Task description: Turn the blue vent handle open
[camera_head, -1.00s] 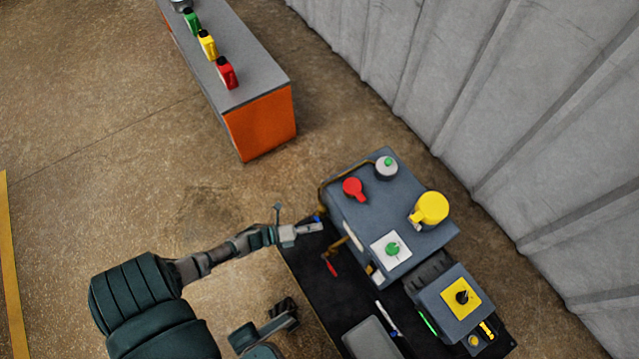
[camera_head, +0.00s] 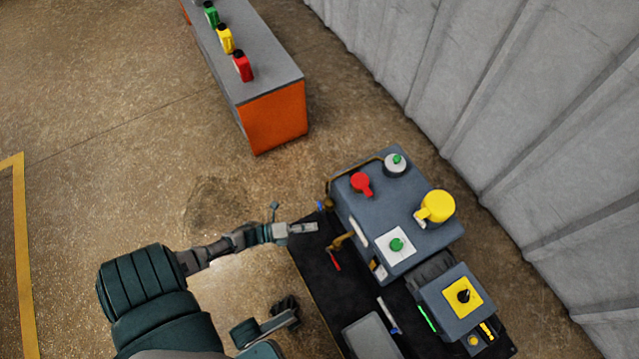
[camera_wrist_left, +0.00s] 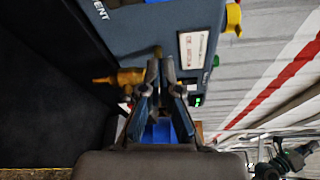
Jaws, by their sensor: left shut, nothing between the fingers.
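The blue vent handle (camera_head: 321,205) shows as a small blue piece beside a brass fitting at the left edge of the grey-blue furnace box (camera_head: 380,205). My left gripper (camera_head: 315,227) is shut and empty, just below the handle in the head view, with a small gap between them. In the left wrist view its fingertips (camera_wrist_left: 160,68) are together, in front of the furnace face with partly visible lettering "ENT". A brass fitting (camera_wrist_left: 120,78) lies just left of the fingers. A blue patch (camera_wrist_left: 160,131) shows between the finger links; I cannot tell whether it is the handle.
A red-handled brass valve (camera_head: 335,260) is below my left gripper, over the black tabletop (camera_head: 320,285). A red knob (camera_head: 361,183) and a yellow part (camera_head: 436,206) stand on the furnace. An orange cabinet (camera_head: 272,118) stands behind, with clear floor between.

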